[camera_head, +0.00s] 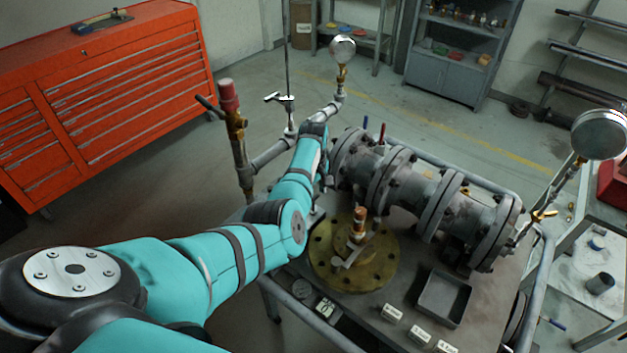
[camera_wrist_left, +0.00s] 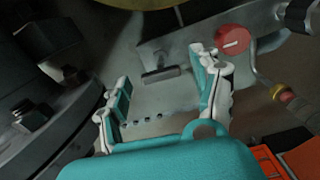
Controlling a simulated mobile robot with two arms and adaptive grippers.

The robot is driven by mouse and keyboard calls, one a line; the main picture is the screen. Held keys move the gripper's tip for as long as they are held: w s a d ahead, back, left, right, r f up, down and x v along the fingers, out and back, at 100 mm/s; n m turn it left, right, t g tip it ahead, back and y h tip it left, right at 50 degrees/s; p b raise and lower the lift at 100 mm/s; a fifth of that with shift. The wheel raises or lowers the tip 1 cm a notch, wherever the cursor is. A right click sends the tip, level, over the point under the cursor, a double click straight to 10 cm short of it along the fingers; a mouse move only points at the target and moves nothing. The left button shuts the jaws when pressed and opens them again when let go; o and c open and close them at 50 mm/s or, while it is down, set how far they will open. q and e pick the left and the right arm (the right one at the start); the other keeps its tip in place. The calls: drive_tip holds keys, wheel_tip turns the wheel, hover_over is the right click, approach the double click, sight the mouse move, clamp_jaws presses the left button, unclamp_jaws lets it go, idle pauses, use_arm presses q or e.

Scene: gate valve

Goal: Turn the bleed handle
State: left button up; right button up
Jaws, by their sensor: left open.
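My left gripper (camera_wrist_left: 162,72) is open in the left wrist view, with its two teal and white fingers apart. A short grey bar (camera_wrist_left: 160,75) shows between the fingertips in the picture; I see no contact with it. A red disc (camera_wrist_left: 235,40) shows beside the right-hand fingertip; whether they touch is unclear. In the head view my left arm hides its gripper. A small grey T-shaped handle (camera_head: 279,97) stands on the pipework behind the arm. I cannot tell for certain which part is the bleed handle. My right gripper is not in view.
The flanged valve pipe (camera_head: 425,195) lies across the cart, close to my left arm. A brass flange (camera_head: 375,270) and a grey tray (camera_head: 443,298) are on the cart top. A red-capped fitting (camera_head: 229,97) and a pressure gauge (camera_head: 342,49) stand nearby. A red tool chest (camera_head: 120,90) is at left.

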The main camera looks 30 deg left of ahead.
use_arm(q)
wheel_tip(320, 180, up, 10)
drive_tip(key=shift+r, duration=0.25)
idle(0.5)
